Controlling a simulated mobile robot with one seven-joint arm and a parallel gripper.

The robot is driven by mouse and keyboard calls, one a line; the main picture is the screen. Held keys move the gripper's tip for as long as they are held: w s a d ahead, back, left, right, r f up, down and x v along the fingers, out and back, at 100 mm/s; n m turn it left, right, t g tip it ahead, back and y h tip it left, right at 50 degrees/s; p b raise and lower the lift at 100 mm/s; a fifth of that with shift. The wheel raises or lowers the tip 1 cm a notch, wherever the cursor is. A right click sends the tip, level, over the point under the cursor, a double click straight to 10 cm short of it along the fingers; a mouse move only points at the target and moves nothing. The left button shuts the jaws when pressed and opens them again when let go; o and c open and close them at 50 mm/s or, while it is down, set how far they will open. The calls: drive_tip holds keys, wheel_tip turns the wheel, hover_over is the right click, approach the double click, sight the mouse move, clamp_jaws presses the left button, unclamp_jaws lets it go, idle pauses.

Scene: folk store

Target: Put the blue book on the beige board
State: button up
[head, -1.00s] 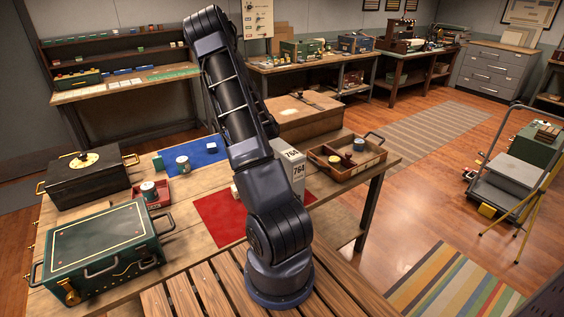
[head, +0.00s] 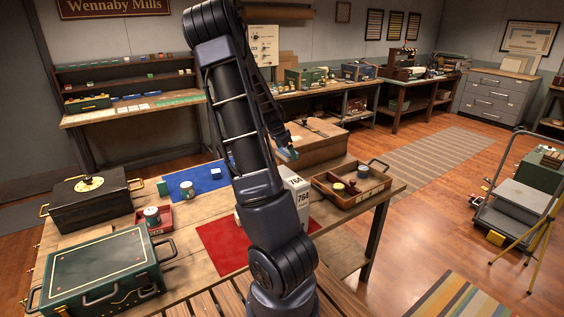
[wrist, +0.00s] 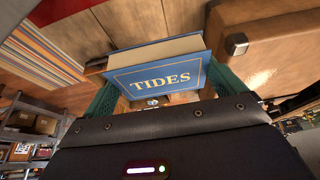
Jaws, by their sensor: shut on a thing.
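The blue book (wrist: 165,78) shows in the wrist view, with "TIDES" in gold on its cover and pale page edges. It sits between the green fingers of my gripper (wrist: 160,90), which is shut on it. In the head view my gripper (head: 288,150) hangs to the right of my arm, near the large brown case (head: 325,148) at the table's back. The book is hard to make out there. I cannot single out the beige board with certainty; my arm hides part of the table.
The table holds a green case (head: 105,268), a black case (head: 90,200), a blue mat (head: 202,180), a red mat (head: 222,245), a small red tray (head: 163,220) and a wooden tray (head: 378,192). A grey box marked 764 (head: 297,197) stands close behind my arm.

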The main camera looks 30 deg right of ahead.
drive_tip(key=shift+r, duration=0.5)
drive_tip(key=w+a+n+t, duration=0.1)
drive_tip(key=w+a+n, duration=0.1)
drive_tip(key=w+a, duration=0.65)
drive_tip(key=w+a+n, duration=0.2)
drive_tip(key=w+a, duration=0.3)
drive_tip(key=a, duration=0.6)
drive_tip(key=r+n+t+y, duration=0.1)
drive_tip(key=n+t+y, duration=0.2)
drive_tip(key=n, duration=0.7)
hover_over(81, 239)
drive_tip(key=s+d, duration=0.2)
drive_tip(key=s, duration=0.3)
drive_tip(key=f, duration=1.9)
drive_tip(key=shift+a, duration=0.25)
drive_tip(key=shift+f, duration=0.15)
